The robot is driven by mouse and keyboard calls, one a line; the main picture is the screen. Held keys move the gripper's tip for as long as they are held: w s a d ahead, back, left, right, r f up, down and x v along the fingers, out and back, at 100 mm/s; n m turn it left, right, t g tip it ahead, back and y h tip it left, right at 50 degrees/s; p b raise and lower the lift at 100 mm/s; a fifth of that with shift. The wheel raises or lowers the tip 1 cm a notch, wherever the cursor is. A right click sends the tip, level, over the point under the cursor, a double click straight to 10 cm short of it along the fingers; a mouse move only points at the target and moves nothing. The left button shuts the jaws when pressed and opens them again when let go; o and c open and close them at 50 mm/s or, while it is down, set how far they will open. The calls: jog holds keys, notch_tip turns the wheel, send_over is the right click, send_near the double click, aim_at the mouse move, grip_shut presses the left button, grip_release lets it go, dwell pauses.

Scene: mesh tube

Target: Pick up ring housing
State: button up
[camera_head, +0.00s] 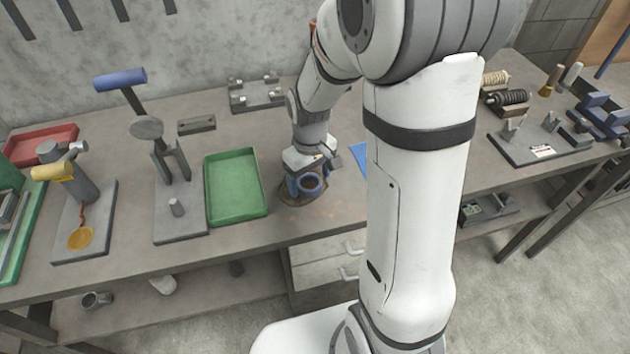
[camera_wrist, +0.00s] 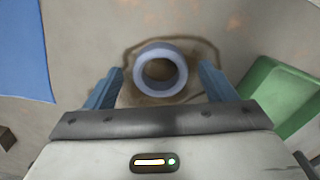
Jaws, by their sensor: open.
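The ring housing (camera_wrist: 160,54) is a short blue-grey ring with a wide round hole. In the wrist view it sits on the bench inside a brown stain, in the gap ahead of my gripper's fingers. In the head view the ring housing (camera_head: 310,183) shows just below my gripper (camera_head: 306,186). My gripper (camera_wrist: 160,90) has two blue fingers set wide apart, one on each side of the ring. It is open and empty. I cannot tell whether either finger touches the ring.
A green tray (camera_head: 263,211) lies left of the ring on the workbench (camera_head: 130,271). A blue sheet (camera_wrist: 22,45) lies on the other side. Fixtures with a blue-handled lever (camera_head: 120,79) stand farther left. My arm hides the bench's middle right.

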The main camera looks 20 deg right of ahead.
jog(key=shift+f, duration=0.65)
jog(key=c, duration=1.3)
jog(key=shift+o, duration=0.2)
jog(key=shift+r, duration=0.1)
